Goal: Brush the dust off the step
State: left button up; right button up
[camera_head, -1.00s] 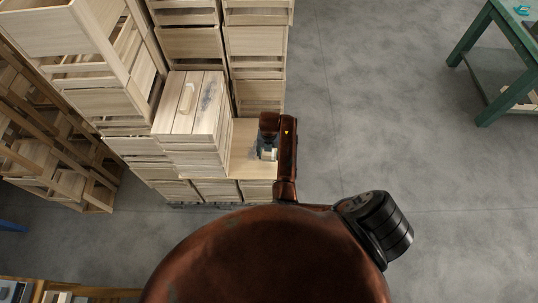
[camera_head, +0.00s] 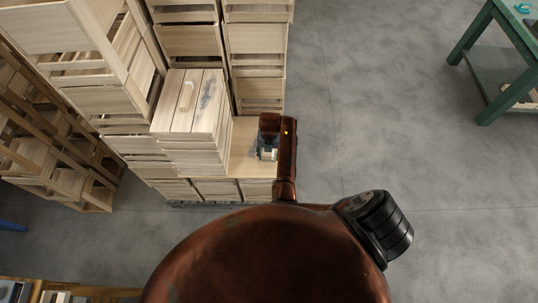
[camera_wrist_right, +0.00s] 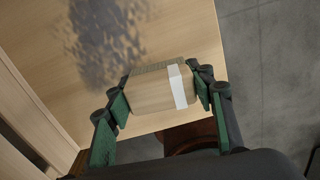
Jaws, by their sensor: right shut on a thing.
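The step (camera_head: 243,148) is a pale wooden board top at the lower right of the crate stack. A dark, mottled patch of dust (camera_wrist_right: 100,40) lies on the step (camera_wrist_right: 185,38) in the right wrist view, beyond the brush. My right gripper (camera_head: 268,149) is over the right part of the step. It is shut on the brush (camera_wrist_right: 155,92), a wooden block with a white band, held between green-padded fingers. The brush's underside is hidden, so I cannot tell whether it touches the wood. My left gripper is not in view.
A taller crate (camera_head: 178,122) beside the step has a pale handle and a dark smear on its lid. More stacked crates (camera_head: 255,45) stand behind. A green table (camera_head: 487,45) is at the upper right. The grey floor (camera_head: 400,130) to the right is clear.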

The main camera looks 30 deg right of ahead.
jog(key=shift+f, duration=0.25)
jog(key=shift+w+d, duration=0.1)
jog(key=shift+w, duration=0.05)
jog(key=shift+w+d+r+b, duration=0.1)
jog(key=shift+w+d+b, duration=0.35)
jog(key=shift+w, duration=0.25)
jog(key=shift+w+d+b, duration=0.4)
jog(key=shift+w, duration=0.3)
jog(key=shift+w+d+f+b, duration=0.1)
jog(key=shift+w+d+b, duration=0.35)
jog(key=shift+w, duration=0.15)
jog(key=shift+w+d+f+b, duration=0.1)
jog(key=shift+w+d+b, duration=0.2)
jog(key=shift+w+b, duration=0.25)
jog(key=shift+w+d+r+b, duration=0.1)
jog(key=shift+w+d+b, duration=0.3)
jog(key=shift+w, duration=0.25)
jog(key=shift+w+d+f+b, duration=0.1)
jog(key=shift+w+d+b, duration=0.3)
jog(key=shift+w, duration=0.2)
jog(key=shift+w+d+r+b, duration=0.1)
jog(key=shift+w+d+b, duration=0.3)
jog(key=shift+w, duration=0.25)
